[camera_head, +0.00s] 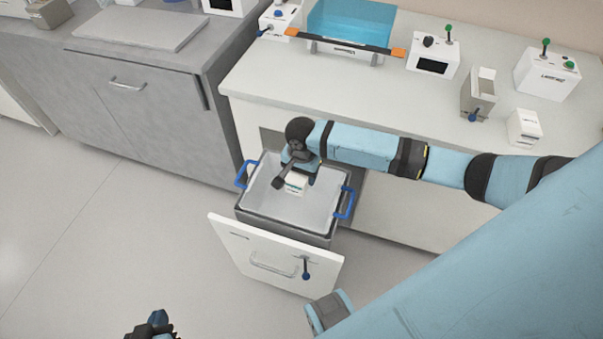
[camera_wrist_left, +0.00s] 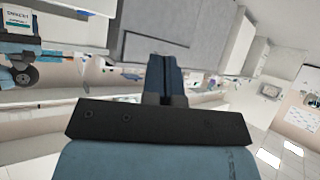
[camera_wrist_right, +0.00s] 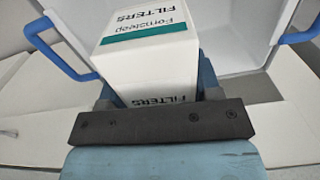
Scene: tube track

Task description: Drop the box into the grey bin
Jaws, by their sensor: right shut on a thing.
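The box (camera_head: 294,184) is white with a teal stripe and the word "FILTERS". It is held between the fingers of my right gripper (camera_head: 298,174). In the right wrist view the box (camera_wrist_right: 150,60) sits between the finger pads. The grey bin (camera_head: 318,214) has blue handles and stands in a pulled-out drawer. The box appears over the bin's opening; its height above the floor of the bin is hard to tell. My left gripper (camera_head: 152,326) is at the bottom edge of the head view, away from the bin. In the left wrist view its fingers (camera_wrist_left: 162,75) are together and empty.
The white drawer front (camera_head: 275,258) stands out into the aisle. The counter (camera_head: 290,85) behind holds a blue transparent tank (camera_head: 350,22), a switch box (camera_head: 433,56), a grey holder (camera_head: 479,92) and another small white box (camera_head: 525,128). The floor at left (camera_head: 90,230) is clear.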

